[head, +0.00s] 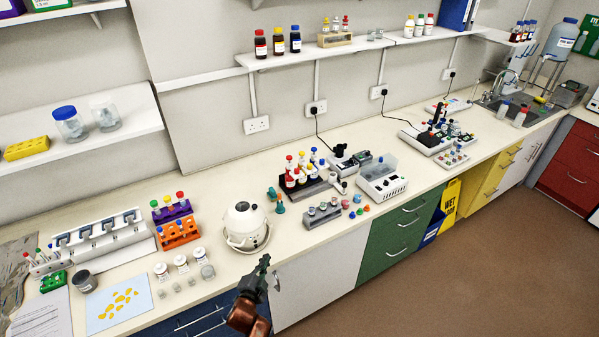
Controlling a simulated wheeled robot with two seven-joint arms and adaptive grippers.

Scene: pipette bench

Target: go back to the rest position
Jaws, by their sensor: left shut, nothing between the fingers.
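My left gripper (262,268) is in the lower middle of the head view, at the front edge of the bench (225,284). Its dark fingers are shut with nothing between them and point up. It appears in front of the white cabinet door, just below and right of the white round centrifuge (244,222), and apart from it in the picture. My right gripper is not in view.
The bench carries a pipette stand (98,240), an orange rack (179,232), a dark bottle rack (303,182) and a white box-shaped device (382,182). Shelves (350,48) run along the wall. The floor (470,270) at the right is clear.

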